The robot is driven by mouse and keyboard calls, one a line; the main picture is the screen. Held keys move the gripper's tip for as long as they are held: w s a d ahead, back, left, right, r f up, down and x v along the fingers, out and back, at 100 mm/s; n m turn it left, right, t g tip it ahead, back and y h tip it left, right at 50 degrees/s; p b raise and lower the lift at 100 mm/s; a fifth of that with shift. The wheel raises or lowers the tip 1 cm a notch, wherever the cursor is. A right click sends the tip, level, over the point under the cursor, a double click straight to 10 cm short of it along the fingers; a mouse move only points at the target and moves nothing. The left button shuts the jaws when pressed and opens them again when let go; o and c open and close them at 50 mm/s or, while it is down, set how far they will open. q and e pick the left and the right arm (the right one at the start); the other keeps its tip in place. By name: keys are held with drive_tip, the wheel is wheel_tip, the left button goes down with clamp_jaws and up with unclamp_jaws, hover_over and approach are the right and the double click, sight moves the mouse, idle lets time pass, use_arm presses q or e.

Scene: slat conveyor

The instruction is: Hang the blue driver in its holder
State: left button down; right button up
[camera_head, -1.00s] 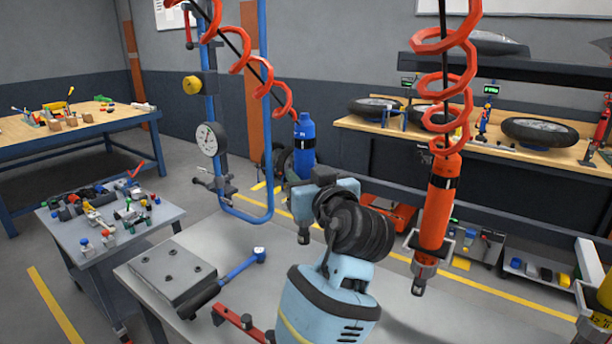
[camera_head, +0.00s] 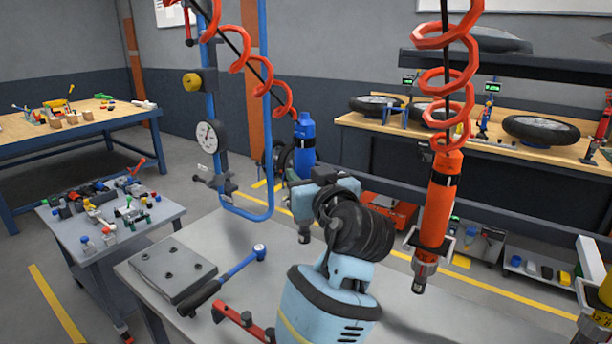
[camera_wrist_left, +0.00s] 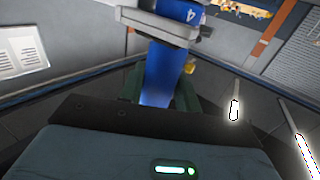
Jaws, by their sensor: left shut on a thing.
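The blue driver (camera_head: 304,143) hangs roughly upright from a red coiled hose in the head view. My left gripper (camera_head: 306,192) is shut on it, and its lower part is largely hidden behind my light blue wrist. A dark tip shows below the gripper. In the left wrist view the blue driver (camera_wrist_left: 158,76) stands between dark green fingers, with a label "4" near its top. A grey bracket-like part (camera_wrist_left: 155,27) crosses it; I cannot tell whether this is the holder. No empty holder is clearly visible. My right gripper is not in view.
An orange driver (camera_head: 437,205) sits in a metal bracket at right, and part of a yellow one (camera_head: 602,322) shows at the right edge. A blue pipe frame (camera_head: 211,105) with gauge stands left of the driver.

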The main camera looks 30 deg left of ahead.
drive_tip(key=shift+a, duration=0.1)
use_arm(q)
drive_tip(key=c, duration=0.9)
unclamp_jaws()
drive_tip(key=shift+f, duration=0.15)
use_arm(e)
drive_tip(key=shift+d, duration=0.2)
